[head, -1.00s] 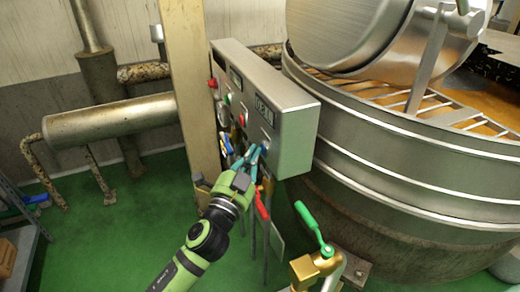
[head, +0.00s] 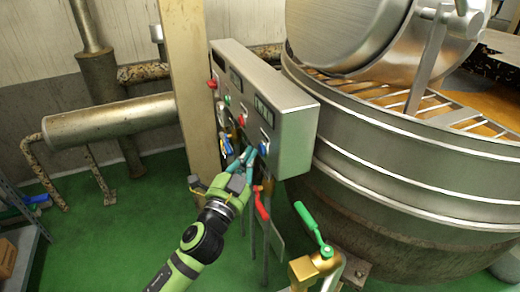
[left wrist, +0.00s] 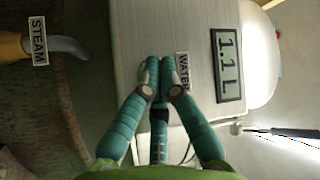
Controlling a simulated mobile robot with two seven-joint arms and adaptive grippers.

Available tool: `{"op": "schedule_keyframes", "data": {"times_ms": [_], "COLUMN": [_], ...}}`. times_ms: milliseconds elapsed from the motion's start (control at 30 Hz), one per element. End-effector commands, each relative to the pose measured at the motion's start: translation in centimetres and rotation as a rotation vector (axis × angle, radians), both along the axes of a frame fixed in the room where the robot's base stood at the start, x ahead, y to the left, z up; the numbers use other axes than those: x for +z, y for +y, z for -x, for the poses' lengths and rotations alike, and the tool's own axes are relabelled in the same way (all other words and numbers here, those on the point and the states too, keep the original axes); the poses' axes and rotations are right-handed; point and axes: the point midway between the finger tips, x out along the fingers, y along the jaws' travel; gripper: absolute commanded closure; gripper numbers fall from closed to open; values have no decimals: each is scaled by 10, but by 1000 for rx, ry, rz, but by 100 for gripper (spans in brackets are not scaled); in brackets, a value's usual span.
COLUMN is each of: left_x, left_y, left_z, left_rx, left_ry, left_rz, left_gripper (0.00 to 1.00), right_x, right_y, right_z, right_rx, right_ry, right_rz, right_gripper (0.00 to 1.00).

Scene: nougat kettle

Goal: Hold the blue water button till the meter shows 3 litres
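The blue water button (head: 264,149) is on the front of the grey control box (head: 294,140) in the head view. My left gripper (head: 250,153) has its teal fingertips just left of the button; contact cannot be told. In the left wrist view, the left gripper (left wrist: 160,66) has its fingertips together beside the WATER label (left wrist: 183,72), and they hide the button. The water meter (left wrist: 228,65) reads 1.1 L; it also shows in the head view (head: 264,110), too small to read. My right gripper is not in view.
Other buttons, including a red one (head: 242,120), sit on the box. A STEAM label (left wrist: 39,41) shows in the left wrist view. The big kettle (head: 400,190) stands right of the box. A green-handled valve (head: 309,222) is in front.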

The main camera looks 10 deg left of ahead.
Motion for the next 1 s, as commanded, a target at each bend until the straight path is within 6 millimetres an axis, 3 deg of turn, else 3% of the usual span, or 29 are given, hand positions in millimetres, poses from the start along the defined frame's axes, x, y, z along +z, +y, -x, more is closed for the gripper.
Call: {"op": "schedule_keyframes", "data": {"times_ms": [467, 1000], "left_x": [0, 0], "left_y": [7, 46], "left_z": [5, 31], "left_rx": [2, 1], "left_ry": [0, 0], "left_rz": [-1, -2], "left_gripper": [100, 100], "right_x": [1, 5], "right_y": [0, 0], "right_z": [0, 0], "right_rx": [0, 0], "right_ry": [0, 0], "right_rz": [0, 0], "right_gripper": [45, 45]}}
